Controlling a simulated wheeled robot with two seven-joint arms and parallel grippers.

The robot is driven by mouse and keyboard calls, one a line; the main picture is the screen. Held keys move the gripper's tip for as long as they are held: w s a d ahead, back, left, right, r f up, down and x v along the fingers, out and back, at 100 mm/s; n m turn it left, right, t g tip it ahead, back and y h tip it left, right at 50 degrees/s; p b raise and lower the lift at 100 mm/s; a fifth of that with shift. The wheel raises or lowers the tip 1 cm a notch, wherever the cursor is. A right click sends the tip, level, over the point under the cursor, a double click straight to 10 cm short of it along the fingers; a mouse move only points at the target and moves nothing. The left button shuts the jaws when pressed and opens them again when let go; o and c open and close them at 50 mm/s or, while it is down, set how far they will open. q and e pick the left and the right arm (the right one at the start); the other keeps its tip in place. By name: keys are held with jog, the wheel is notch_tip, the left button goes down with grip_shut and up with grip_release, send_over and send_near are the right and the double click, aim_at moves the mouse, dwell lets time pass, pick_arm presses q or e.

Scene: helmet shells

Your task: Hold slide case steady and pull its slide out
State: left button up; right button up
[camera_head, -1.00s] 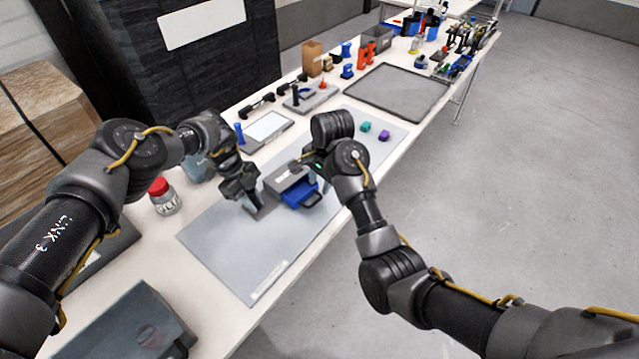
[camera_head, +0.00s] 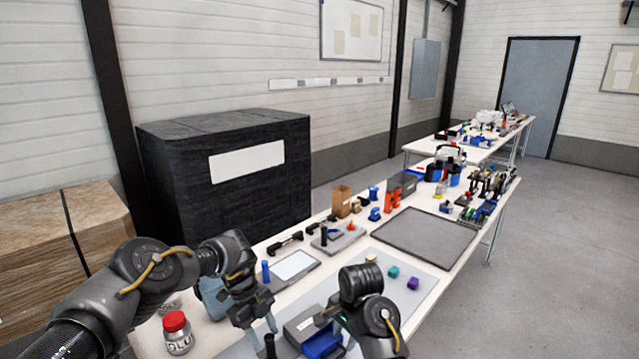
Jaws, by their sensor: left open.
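The grey slide case (camera_head: 303,327) lies on the grey mat (camera_head: 418,270) near the bottom of the head view. Its blue slide (camera_head: 322,344) shows at the near side of the case; the frame's lower edge and my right arm cut off part of both. My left gripper (camera_head: 260,332) points down just left of the case, open, with its fingers apart. I cannot tell if a finger touches the case. My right gripper (camera_head: 338,325) is at the right side of the case, by the blue slide. Its fingers are mostly hidden behind its own wrist.
A red-lidded jar (camera_head: 177,332) stands left of my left gripper. A white-topped tablet-like box (camera_head: 294,267), green (camera_head: 394,271) and purple (camera_head: 413,283) blocks and a large dark tray (camera_head: 425,238) lie beyond. A tall black box (camera_head: 225,180) stands behind the table.

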pick_arm(q)
jog(key=p+v, duration=0.2)
jog(key=v, duration=1.1)
jog(key=shift+r, duration=0.2)
jog(key=shift+a, duration=0.1)
